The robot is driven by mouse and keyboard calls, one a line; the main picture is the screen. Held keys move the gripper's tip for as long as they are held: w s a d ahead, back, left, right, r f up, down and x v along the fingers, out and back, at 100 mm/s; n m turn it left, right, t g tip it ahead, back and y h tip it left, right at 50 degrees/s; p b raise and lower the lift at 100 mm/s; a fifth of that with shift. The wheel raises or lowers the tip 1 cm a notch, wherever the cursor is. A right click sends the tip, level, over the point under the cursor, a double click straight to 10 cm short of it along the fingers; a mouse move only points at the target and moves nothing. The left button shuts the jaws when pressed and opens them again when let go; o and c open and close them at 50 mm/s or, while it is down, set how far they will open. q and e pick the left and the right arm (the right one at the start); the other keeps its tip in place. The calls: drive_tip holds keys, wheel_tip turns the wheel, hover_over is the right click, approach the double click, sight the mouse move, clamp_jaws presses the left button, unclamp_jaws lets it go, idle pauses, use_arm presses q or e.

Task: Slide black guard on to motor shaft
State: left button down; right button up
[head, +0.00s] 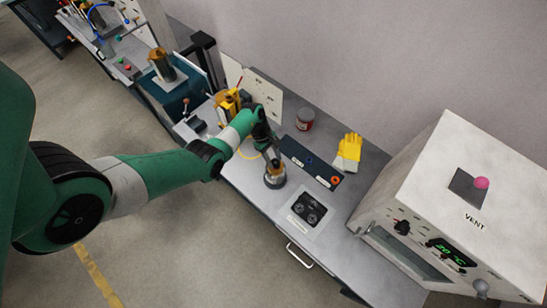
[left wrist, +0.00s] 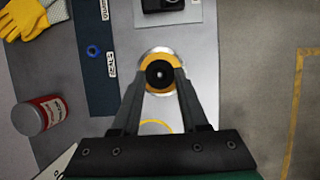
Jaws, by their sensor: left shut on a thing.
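The black guard (left wrist: 160,75) is a small dark round piece with a pale dot at its centre. My left gripper (left wrist: 161,80) is shut on it, with one finger on each side. In the left wrist view the guard lines up over the motor, whose orange-yellow body (left wrist: 147,62) and silver rim show around it. In the head view the motor (head: 275,178) stands upright on the bench, with my left gripper (head: 272,161) right above it. The shaft is mostly hidden, and I cannot tell how far the guard sits on it. My right gripper is out of view.
A dark labelled strip (head: 300,155), a red can (head: 305,119) and yellow gloves (head: 348,152) lie behind the motor. A plate with black sockets (head: 308,208) is at its front right. A large white oven (head: 450,200) stands at the right.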

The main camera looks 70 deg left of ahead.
use_arm(q)
drive_tip(key=shift+f, duration=0.3)
drive_tip(key=shift+c, duration=1.7)
unclamp_jaws()
drive_tip(key=shift+r, duration=0.1)
drive_tip(key=shift+r, duration=0.1)
drive_tip(key=p+v, duration=0.3)
drive_tip(key=v, duration=0.8)
drive_tip(key=shift+r, duration=0.2)
